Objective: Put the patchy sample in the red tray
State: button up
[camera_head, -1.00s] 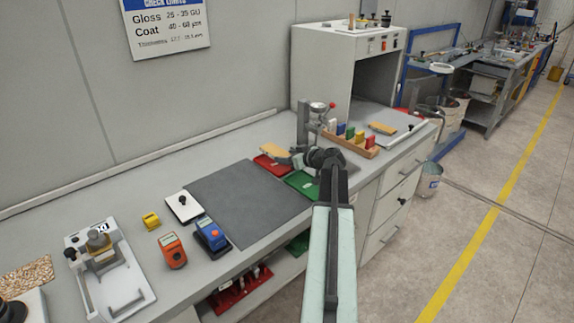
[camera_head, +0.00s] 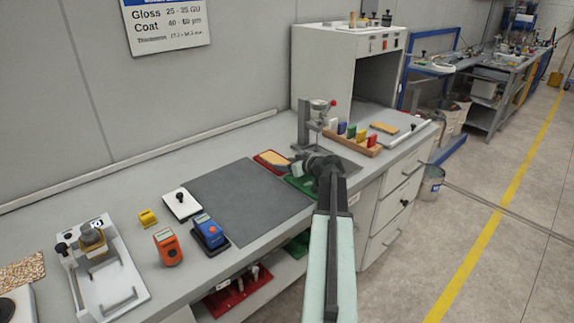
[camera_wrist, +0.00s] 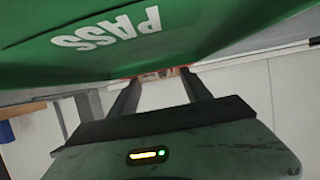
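The flat tan sample (camera_head: 274,157) lies in the red tray (camera_head: 259,160) at the back of the bench; patches on it are too small to make out. My gripper (camera_head: 296,167) is just right of the sample, low over the green tray (camera_head: 299,185), and hides part of both trays. In the wrist view my gripper (camera_wrist: 162,80) has its two fingers apart with no sample held between them. The green tray (camera_wrist: 200,25), marked PASS, fills the top of that view.
A dark grey mat (camera_head: 245,205) lies left of the trays. A stand with a gauge (camera_head: 308,125) rises just behind my gripper. A wooden rack (camera_head: 352,143) of coloured blocks stands to the right. Blue (camera_head: 210,233) and orange (camera_head: 167,247) meters sit at the left.

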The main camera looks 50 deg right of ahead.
jog(key=shift+o, duration=1.2)
jog(key=shift+a+f, duration=0.1)
jog(key=shift+f, duration=0.05)
jog(key=shift+r+p, duration=0.25)
jog(key=shift+p, duration=0.05)
jog(key=shift+r+p, duration=0.55)
jog(key=shift+p, duration=0.05)
jog(key=p+v, duration=0.4)
jog(key=v, duration=0.7)
jog(key=shift+s, duration=0.1)
jog(key=shift+s+r, duration=0.1)
jog(key=shift+s, duration=0.25)
